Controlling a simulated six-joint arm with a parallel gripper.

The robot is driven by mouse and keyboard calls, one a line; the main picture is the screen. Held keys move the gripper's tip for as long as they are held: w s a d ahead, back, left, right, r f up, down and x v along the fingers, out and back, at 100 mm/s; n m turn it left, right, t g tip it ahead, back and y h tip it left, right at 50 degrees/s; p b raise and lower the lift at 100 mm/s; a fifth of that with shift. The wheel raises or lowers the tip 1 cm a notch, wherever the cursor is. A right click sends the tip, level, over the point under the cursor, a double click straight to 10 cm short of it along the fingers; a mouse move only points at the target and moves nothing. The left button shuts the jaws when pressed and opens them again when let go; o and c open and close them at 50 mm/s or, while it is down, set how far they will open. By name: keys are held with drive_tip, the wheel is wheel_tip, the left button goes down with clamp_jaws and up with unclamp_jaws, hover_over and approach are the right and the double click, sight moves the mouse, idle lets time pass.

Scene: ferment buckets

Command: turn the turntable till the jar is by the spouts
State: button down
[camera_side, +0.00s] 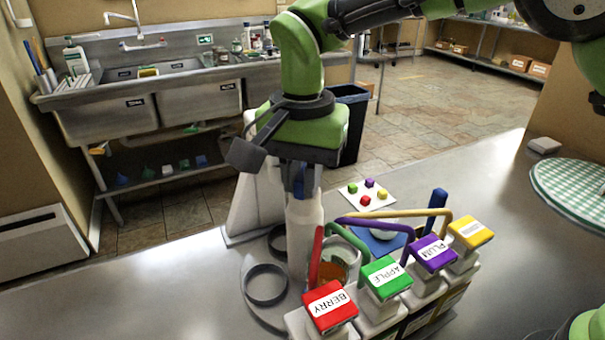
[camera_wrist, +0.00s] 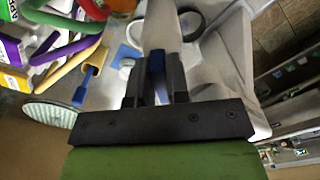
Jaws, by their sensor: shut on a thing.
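My gripper (camera_side: 301,188) points down in the side view, shut on a blue piece that sits on top of a white cylinder (camera_side: 305,228). In the wrist view the blue piece (camera_wrist: 157,72) shows between the two black fingers, with the white cylinder (camera_wrist: 160,28) beyond it. The grey turntable (camera_side: 251,301) is mostly hidden; it carries black-grey rings (camera_side: 265,284). A clear jar (camera_side: 338,270) with orange-red contents stands right of the white cylinder, partly behind the red spout (camera_side: 316,255) and green spout (camera_side: 347,238). Purple (camera_side: 370,222) and yellow (camera_side: 415,213) spouts arch behind.
White buckets with red (camera_side: 330,306), green (camera_side: 386,278), purple (camera_side: 433,253) and yellow (camera_side: 470,233) labelled lids stand at the front right. A white card (camera_side: 367,193) with coloured cubes lies farther back.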

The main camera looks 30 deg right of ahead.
drive_tip(key=c, duration=1.1)
unclamp_jaws()
drive_tip(key=shift+r, duration=0.1)
wheel_tip(320, 180, up, 10)
drive_tip(key=shift+f, duration=0.1)
drive_tip(key=shift+d, duration=0.1)
drive_tip(key=s+d+r+n+t+y, duration=0.1)
drive_tip(key=s+d+r+n, duration=0.1)
drive_tip(key=s+d+r, duration=0.3)
drive_tip(key=s+d+r+n+t+y, duration=0.1)
drive_tip(key=s+d+r+t, duration=0.15)
drive_tip(key=d, duration=0.35)
drive_tip(key=s+d+f+n+t, duration=0.1)
drive_tip(key=s+d+f+t, duration=0.1)
drive_tip(key=s, duration=0.4)
drive_tip(key=s+d+f+n+t, duration=0.1)
drive_tip(key=s+d+f, duration=0.2)
drive_tip(key=s, duration=0.3)
drive_tip(key=shift+s+d+f+t, duration=0.25)
drive_tip(key=shift+d+t, duration=0.1)
drive_tip(key=shift+d, duration=0.55)
